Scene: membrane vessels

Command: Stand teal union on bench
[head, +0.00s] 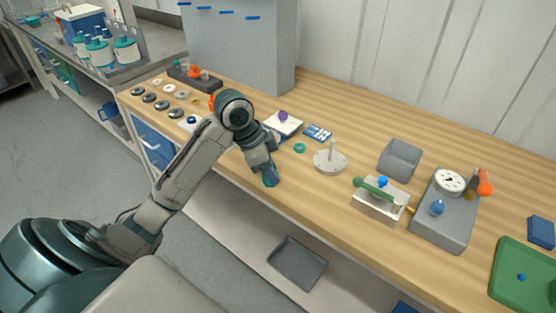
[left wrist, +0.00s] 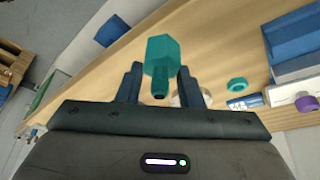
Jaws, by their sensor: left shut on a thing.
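The teal union (left wrist: 166,52) is held between the two dark blue fingers of my left gripper (left wrist: 158,84) in the left wrist view. Its wide hexagonal part faces away from the camera, and its narrower end points toward the palm. In the head view my left gripper (head: 269,179) points down by the front edge of the bench (head: 330,202). The union is hard to tell from the fingers there. Whether it touches the bench cannot be told. My right gripper is in neither view.
A teal ring (head: 300,148) lies behind the gripper, near a blue-white card (head: 318,132). A round plate with a post (head: 330,160) stands to the right. A white block with a purple knob (head: 283,117) is behind. Bare wood lies between the gripper and the clamp fixture (head: 380,203).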

